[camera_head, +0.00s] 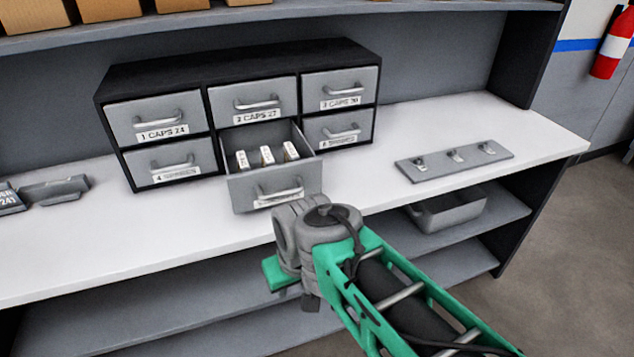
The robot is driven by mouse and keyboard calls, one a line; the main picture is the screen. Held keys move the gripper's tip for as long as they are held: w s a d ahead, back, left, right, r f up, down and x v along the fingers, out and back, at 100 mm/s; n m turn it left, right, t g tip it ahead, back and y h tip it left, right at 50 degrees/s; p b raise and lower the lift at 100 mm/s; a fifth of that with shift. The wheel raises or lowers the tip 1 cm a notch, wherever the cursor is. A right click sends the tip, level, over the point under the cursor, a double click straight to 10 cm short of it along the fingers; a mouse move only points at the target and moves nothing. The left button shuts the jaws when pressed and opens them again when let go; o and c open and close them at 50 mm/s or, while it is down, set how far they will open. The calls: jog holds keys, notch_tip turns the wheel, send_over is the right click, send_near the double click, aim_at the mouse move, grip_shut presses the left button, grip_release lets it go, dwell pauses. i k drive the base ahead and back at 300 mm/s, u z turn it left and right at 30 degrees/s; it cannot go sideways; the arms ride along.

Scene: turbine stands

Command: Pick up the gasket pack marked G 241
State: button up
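An open drawer (245,193) in the middle of the cabinet's lower row holds three small whitish packs, a left one (242,159), a middle one (267,155) and a right one (290,151). They stand upright in a row. Their markings are too small to read, so I cannot tell which is G 241. My gripper (283,272) is in front of and below the open drawer, apart from the packs. Its fingers are mostly hidden by my wrist, and I cannot see whether they are open or hold anything.
The dark cabinet (240,63) has several shut, labelled drawers around the open one. A grey plate with three small fittings (455,158) lies right on the white counter (540,140). A card ending in "241" (8,199) and a grey holder (55,191) sit left. A grey bin (450,212) is below.

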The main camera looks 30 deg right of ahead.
aim_at(243, 164)
jog(key=u, duration=1.05)
jog(key=k, duration=1.4)
jog(key=z, duration=0.55)
jog(key=i, duration=0.65)
jog(key=z, duration=0.5)
jog(key=i, duration=0.85)
jog(key=u, duration=0.3)
